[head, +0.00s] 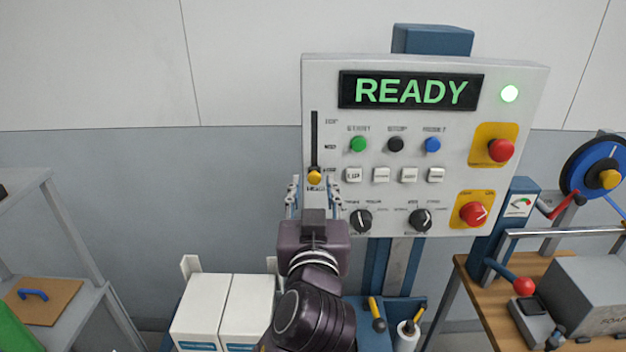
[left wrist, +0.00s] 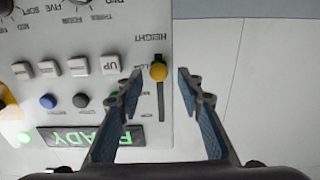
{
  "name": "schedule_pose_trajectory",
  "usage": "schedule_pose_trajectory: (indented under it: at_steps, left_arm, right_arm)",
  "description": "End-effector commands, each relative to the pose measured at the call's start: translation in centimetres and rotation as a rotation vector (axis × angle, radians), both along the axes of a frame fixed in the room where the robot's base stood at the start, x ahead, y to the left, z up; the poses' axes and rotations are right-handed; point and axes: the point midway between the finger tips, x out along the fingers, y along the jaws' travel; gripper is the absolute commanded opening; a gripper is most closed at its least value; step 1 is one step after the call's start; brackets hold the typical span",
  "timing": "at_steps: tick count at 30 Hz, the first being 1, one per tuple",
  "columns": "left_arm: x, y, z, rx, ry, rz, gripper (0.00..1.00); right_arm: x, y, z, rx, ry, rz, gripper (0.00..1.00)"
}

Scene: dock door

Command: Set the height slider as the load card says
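The height slider is a dark vertical slot (head: 314,140) at the left of a white control panel (head: 420,215). Its yellow knob (head: 314,177) is at the slot's lower end, beside the lowest of several small labels. My left gripper (head: 313,187) is open in front of it, one finger on either side of the knob. In the left wrist view the picture is upside down; the knob (left wrist: 158,72) lies between the open fingertips (left wrist: 159,76), with gaps on both sides. Whether the fingers reach its depth is unclear. I see no readable load card. My right gripper is out of view.
The panel display (head: 411,91) reads READY and a green lamp (head: 510,94) is lit. Buttons, dials and red knobs sit right of the slider. White boxes (head: 203,312) stand below left. A wooden bench (head: 478,300) with a grey box is at right.

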Motion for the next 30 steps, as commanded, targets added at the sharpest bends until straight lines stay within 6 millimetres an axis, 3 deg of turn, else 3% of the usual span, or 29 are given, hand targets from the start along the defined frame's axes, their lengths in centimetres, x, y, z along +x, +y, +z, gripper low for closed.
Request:
schedule_pose_trajectory:
  at_steps: [6, 15, 24, 30]
  left_arm:
    - [2.2, 0.0, 0.0, 0.002, -0.001, 0.000, 0.34]
    - [2.5, 0.0, 0.0, 0.001, 0.000, -0.001, 0.34]
    - [2.4, 0.0, -0.1, 0.001, 0.000, -0.001, 0.01]
    - [2.4, 0.0, -0.1, 0.001, 0.000, -0.001, 0.00]
  right_arm:
    - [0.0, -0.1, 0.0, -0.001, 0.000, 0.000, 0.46]
    - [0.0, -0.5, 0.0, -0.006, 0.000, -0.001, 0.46]
    - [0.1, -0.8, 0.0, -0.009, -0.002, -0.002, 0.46]
    - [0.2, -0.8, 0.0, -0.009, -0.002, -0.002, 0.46]
